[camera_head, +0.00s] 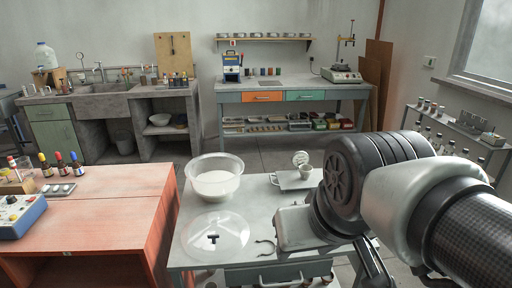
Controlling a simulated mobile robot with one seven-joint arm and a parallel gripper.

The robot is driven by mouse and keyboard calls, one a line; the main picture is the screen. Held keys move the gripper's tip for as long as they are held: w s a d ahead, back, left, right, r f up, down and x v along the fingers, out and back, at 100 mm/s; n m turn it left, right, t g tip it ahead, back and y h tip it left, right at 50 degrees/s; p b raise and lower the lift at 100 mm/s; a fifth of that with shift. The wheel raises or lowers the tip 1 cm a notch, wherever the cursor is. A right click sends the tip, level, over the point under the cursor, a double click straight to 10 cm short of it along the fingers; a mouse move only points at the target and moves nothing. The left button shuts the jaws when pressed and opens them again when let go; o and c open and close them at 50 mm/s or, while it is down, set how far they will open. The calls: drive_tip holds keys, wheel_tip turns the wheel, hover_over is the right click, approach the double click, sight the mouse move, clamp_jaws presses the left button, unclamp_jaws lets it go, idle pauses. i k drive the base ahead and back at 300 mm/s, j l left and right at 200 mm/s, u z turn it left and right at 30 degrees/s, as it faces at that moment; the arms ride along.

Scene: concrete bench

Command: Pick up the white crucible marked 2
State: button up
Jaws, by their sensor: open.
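My arm hides the table's right part.
A large translucent bowl with white contents (215,181) stands at the table's back left. A clear round lid (213,236) with a dark knob lies in front of it. A red bench (110,207) stands close on the left. Some tabletop between bowl and cup is clear.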

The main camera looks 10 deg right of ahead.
sight(305, 171)
drive_tip(key=z, duration=0.5)
drive_tip(key=k, duration=0.15)
drive_tip(key=k+u, duration=0.3)
drive_tip(key=k+j+u, duration=0.1)
drive_tip(key=u, duration=0.15)
drive_tip(key=l+u, duration=0.2)
drive_tip(key=u, duration=0.3)
drive_tip(key=l+u, duration=0.25)
drive_tip(key=u, duration=0.25)
drive_tip(key=l, duration=2.4)
drive_tip(key=i, duration=0.05)
